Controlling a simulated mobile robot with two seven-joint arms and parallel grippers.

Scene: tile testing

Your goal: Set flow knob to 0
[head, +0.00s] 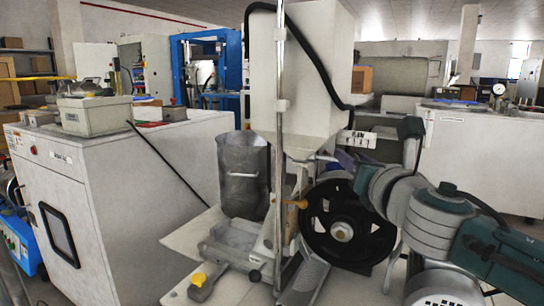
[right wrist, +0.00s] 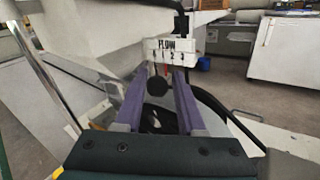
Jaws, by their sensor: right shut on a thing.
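The flow plate (right wrist: 172,50), a white label reading FLOW with a row of marks under it, stands just beyond my right fingertips in the right wrist view. It also shows at the machine's side in the head view (head: 357,139). A dark round flow knob (right wrist: 157,88) lies between the two purple fingers of my right gripper (right wrist: 160,79). The gripper is shut on it, just below the plate. The knob's pointer and exact setting cannot be made out. In the head view the right gripper (head: 345,160) is small and partly hidden by my arm. My left gripper is not in view.
A black handwheel (head: 318,222) sits below the right gripper, close to my arm. A metal bucket (head: 243,175) and upright chrome pole (head: 280,120) stand left of it. A white cabinet (head: 110,190) is at the left. Open floor shows at the right in the wrist view.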

